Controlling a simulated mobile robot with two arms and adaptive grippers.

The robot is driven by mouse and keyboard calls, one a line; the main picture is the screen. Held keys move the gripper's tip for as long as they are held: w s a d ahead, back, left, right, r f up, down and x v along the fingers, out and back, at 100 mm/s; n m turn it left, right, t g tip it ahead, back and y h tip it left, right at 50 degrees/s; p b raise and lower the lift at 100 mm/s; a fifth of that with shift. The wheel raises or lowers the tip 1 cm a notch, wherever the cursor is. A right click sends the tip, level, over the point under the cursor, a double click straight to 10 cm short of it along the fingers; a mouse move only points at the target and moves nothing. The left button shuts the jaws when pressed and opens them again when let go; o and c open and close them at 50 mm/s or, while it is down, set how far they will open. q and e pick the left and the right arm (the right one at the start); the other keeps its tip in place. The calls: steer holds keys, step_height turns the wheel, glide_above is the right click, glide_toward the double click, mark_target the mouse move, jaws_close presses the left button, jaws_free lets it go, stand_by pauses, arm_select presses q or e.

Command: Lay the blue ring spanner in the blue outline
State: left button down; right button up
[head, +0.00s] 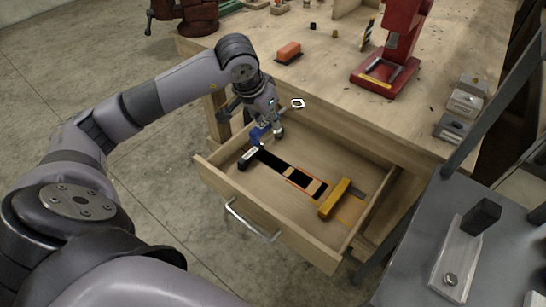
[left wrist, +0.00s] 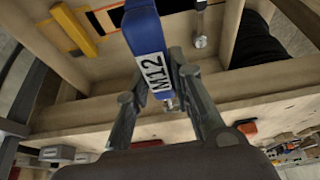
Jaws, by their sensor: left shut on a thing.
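The blue spanner (left wrist: 147,40) has a white label marked M12 and runs from the top of the left wrist view down between my fingers. My left gripper (left wrist: 160,108) is shut on it; its far end is out of that view. In the head view the left gripper (head: 264,122) is over the back left part of the open drawer, with a bit of the blue spanner (head: 258,133) showing below it. I cannot make out the blue outline clearly; the gripper and spanner cover part of the drawer floor. My right gripper is not in view.
The bench (head: 330,85) behind carries a red press (head: 392,58) and an orange block (head: 288,52). A grey cart stands at right.

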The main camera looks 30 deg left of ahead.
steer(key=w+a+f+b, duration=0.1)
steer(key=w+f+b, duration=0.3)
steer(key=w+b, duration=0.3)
steer(key=b, duration=0.3)
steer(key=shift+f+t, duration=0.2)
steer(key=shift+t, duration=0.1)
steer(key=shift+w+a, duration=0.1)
